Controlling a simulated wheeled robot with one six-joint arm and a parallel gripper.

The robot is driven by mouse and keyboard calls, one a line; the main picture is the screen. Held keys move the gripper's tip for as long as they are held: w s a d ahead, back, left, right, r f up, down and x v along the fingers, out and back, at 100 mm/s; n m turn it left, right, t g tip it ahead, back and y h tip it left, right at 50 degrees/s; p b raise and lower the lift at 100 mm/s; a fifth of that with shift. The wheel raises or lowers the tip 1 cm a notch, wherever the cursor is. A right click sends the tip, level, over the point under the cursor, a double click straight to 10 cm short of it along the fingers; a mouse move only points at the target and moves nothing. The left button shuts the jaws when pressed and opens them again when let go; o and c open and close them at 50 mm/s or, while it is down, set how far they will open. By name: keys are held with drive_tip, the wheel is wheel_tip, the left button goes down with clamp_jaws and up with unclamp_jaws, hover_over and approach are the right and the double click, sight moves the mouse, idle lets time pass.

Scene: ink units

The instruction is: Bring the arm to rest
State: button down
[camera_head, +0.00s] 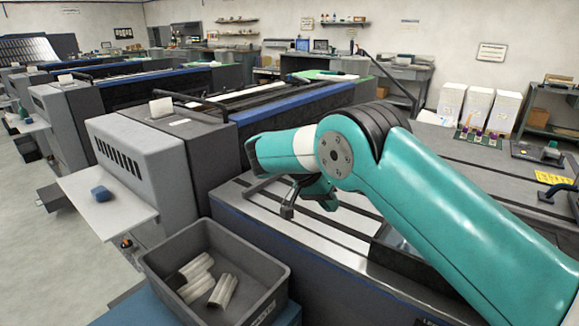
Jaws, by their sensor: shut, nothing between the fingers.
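My teal arm reaches in from the lower right and bends at a large joint near the middle of the view. My gripper (287,212) is at its end, dark and partly hidden behind the teal wrist. It hangs over the flat top of the nearest machine (262,203). The fingers look shut and nothing shows between them.
A grey bin (160,262) with several pale rolls (222,290) stands at the front, left of my arm. A blue block (100,194) lies on a white side shelf (112,212). More machines stand in a row behind. White boxes (476,108) stand at the back right. Grey floor is clear at left.

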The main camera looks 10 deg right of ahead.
drive_tip(key=s+d+r+n+t+y, duration=0.1)
drive_tip(key=s+r+n+y, duration=0.3)
drive_tip(key=r, duration=0.5)
drive_tip(key=s+a+r+n+y, duration=0.1)
drive_tip(key=s+n, duration=0.3)
drive_tip(key=s, duration=0.6)
drive_tip(key=s+a+r+n+y, duration=0.2)
drive_tip(key=s+n+y, duration=0.1)
drive_tip(key=s, duration=0.8)
drive_tip(key=s+a+r+n+y, duration=0.1)
drive_tip(key=s+r+n+y, duration=0.1)
drive_tip(key=s, duration=0.9)
drive_tip(key=n+y, duration=0.1)
drive_tip(key=n, duration=0.1)
drive_tip(key=shift+a+r+n+g, duration=0.2)
drive_tip(key=shift+r+n+g, duration=0.15)
drive_tip(key=shift+n+g, duration=0.05)
